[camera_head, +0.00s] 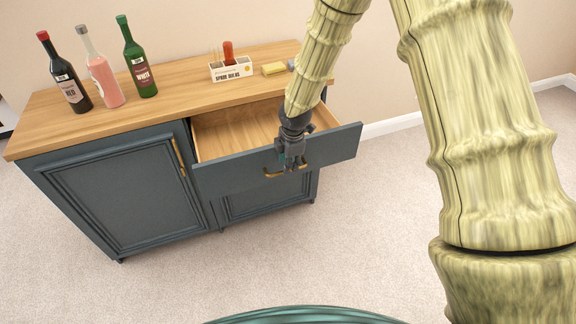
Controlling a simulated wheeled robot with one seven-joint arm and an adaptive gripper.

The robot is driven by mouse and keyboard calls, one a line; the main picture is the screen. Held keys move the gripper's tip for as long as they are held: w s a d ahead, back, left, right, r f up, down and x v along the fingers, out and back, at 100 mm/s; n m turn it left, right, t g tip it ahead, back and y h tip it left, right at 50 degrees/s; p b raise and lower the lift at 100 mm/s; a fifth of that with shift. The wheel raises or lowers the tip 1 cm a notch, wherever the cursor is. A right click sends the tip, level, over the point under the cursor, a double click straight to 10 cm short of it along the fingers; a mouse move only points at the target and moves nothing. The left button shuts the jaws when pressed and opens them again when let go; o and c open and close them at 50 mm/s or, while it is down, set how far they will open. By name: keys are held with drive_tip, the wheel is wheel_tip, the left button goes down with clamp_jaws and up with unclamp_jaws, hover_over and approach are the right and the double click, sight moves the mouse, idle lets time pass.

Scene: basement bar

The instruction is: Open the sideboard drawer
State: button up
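The sideboard (120,120) is dark blue-grey with a wooden top and stands against the wall. Its drawer (225,172), at the upper right of the front, is pulled well out, and its bare wooden inside shows. The drawer has a brass handle (272,174) on its front. My gripper (291,160) points down at the drawer front, right at the handle, and covers part of it. The fingers are small and dark here, so I cannot tell whether they are closed on the handle.
On the top stand a dark red wine bottle (66,75), a pink bottle (101,70) and a green bottle (137,62). A small white box (231,69) and a yellow block (274,69) are further right. Below is a shut cupboard door (120,195). Carpet in front is clear.

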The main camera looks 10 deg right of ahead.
wheel_tip(320, 180, up, 8)
drive_tip(key=s, duration=0.1)
drive_tip(key=shift+s, duration=0.35)
drive_tip(key=shift+d+r, duration=0.1)
drive_tip(key=s+a+f+m+g+y, duration=0.15)
drive_tip(key=s+f+m, duration=0.75)
drive_tip(key=s+f, duration=0.95)
drive_tip(key=s+d+f+m, duration=0.2)
drive_tip(key=s+f+m, duration=0.1)
drive_tip(key=s, duration=0.4)
drive_tip(key=s+d+f+m+h, duration=0.1)
drive_tip(key=s+d+f+m, duration=0.1)
drive_tip(key=s, duration=0.6)
drive_tip(key=s+d+f+m, duration=0.2)
drive_tip(key=s+f+m, duration=0.2)
drive_tip(key=s, duration=0.3)
drive_tip(key=shift+s+f+m+g+h, duration=0.15)
drive_tip(key=shift+f+m+g+h, duration=0.2)
drive_tip(key=shift+m, duration=0.55)
